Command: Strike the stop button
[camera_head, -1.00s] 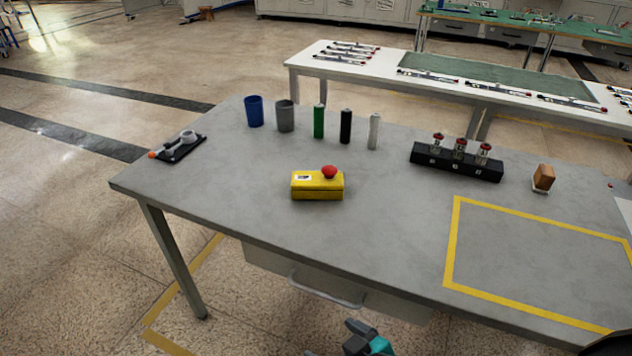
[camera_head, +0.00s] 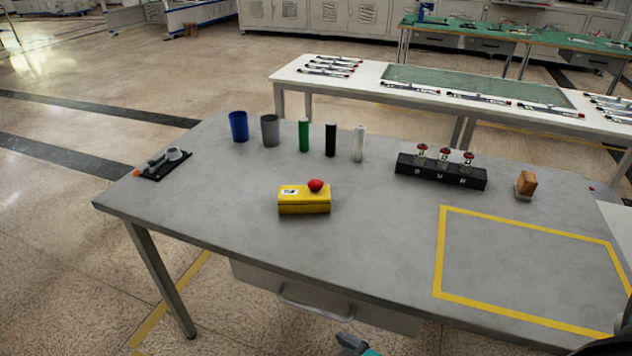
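The stop button is a red mushroom cap (camera_head: 316,186) on top of a yellow box (camera_head: 304,203). The box sits near the middle-left of the grey table (camera_head: 240,190), with nothing touching it. A small dark and teal part of my gripper or arm (camera_head: 354,346) shows at the bottom edge, in front of the table and well apart from the button. It is too cut off to tell whether its fingers are open. A dark piece at the bottom right corner may be part of my other arm; no fingers show there.
Behind the box stand a blue cup (camera_head: 239,127), a grey cup (camera_head: 270,130) and green (camera_head: 304,135), black (camera_head: 331,139) and white (camera_head: 358,144) cylinders. Right are a black rack (camera_head: 440,171) and a brown block (camera_head: 526,184). A tool tray (camera_head: 166,163) lies left. The yellow-taped area is bare.

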